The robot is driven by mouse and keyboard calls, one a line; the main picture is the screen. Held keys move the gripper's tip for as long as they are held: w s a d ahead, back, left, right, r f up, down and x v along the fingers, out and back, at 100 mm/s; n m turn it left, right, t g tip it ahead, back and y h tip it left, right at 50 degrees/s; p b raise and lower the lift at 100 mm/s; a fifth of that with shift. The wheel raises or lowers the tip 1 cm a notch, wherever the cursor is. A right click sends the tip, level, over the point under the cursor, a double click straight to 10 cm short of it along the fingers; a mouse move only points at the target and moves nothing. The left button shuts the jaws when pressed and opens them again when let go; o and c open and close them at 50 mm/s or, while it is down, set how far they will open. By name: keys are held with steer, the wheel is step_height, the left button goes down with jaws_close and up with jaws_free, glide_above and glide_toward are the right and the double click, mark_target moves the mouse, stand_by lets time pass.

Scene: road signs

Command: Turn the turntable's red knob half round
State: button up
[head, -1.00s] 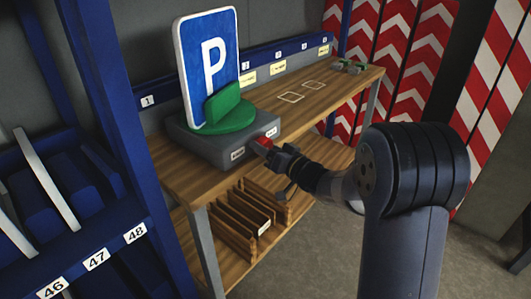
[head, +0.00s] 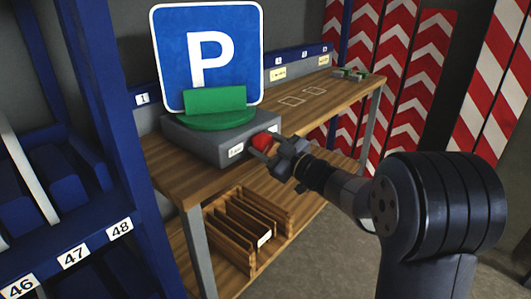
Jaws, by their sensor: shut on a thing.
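The turntable has a grey box base (head: 192,137) on the wooden bench, with a round green plate and a green holder (head: 216,101) on top. A blue parking sign (head: 207,50) with a white P stands upright in the holder, its face towards me. The red knob (head: 263,141) is on the base's right-hand front side, partly hidden by my fingers. My gripper (head: 267,148) is at the knob and shut on it. White labels sit on the base on either side of the knob.
The wooden bench top (head: 340,88) is mostly clear to the right, with square outlines and small green and red items (head: 350,74) at its far end. A slotted wooden rack (head: 248,225) is on the lower shelf. Blue shelving (head: 100,150) stands close on the left.

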steer(key=shift+f+n+b, duration=0.1)
steer(key=shift+n+b, duration=1)
steer(key=shift+n, duration=1.1)
steer(key=o, duration=0.7)
steer(key=p+v, duration=0.1)
steer(key=v, duration=0.9)
steer(key=shift+d, duration=0.5)
steer(key=shift+o, duration=0.2)
